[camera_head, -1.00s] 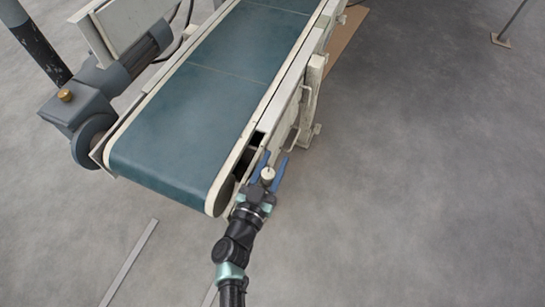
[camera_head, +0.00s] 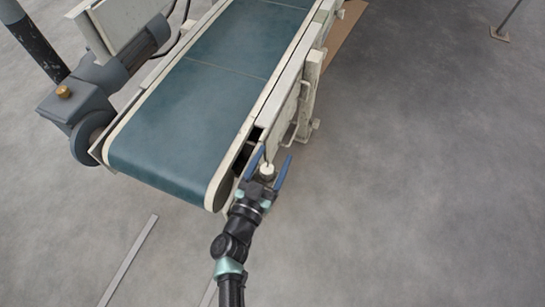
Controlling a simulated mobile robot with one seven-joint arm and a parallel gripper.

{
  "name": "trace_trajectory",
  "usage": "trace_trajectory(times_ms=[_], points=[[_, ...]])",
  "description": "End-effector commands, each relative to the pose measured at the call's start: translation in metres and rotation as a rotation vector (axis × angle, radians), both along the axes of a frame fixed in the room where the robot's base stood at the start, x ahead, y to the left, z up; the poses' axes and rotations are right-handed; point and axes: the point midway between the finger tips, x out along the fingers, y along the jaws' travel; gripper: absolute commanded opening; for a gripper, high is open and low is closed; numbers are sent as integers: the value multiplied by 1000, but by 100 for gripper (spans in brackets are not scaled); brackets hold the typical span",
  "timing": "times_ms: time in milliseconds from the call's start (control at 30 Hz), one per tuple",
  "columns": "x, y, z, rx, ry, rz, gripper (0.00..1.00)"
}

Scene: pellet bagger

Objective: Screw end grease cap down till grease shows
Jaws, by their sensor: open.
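A small cream-white round cap (camera_head: 267,170) shows at the near right end of the belt conveyor, and I take it to be the end grease cap. My gripper (camera_head: 275,158) is open, with one blue finger to the left of the cap and one to the right. There is a visible gap on the right side; I cannot tell whether the left finger touches. The gripper hides what lies below the cap. No grease can be made out at this size.
The green belt conveyor (camera_head: 195,120) with its cream side rail (camera_head: 283,88) lies just left of my gripper. A grey gearbox (camera_head: 75,104) with a brass cap (camera_head: 63,91) stands at the left. A frame leg (camera_head: 311,93) stands beyond. The floor (camera_head: 430,190) at right is clear.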

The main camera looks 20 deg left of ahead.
Motion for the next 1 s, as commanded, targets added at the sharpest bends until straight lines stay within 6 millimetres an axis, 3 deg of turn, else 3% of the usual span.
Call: trace_trajectory(times_ms=[600,800,1000], points=[[-113,4,1,0,3,1,72],[-127,5,0,0,1,1,72],[-127,5,0,0,1,0,72]])
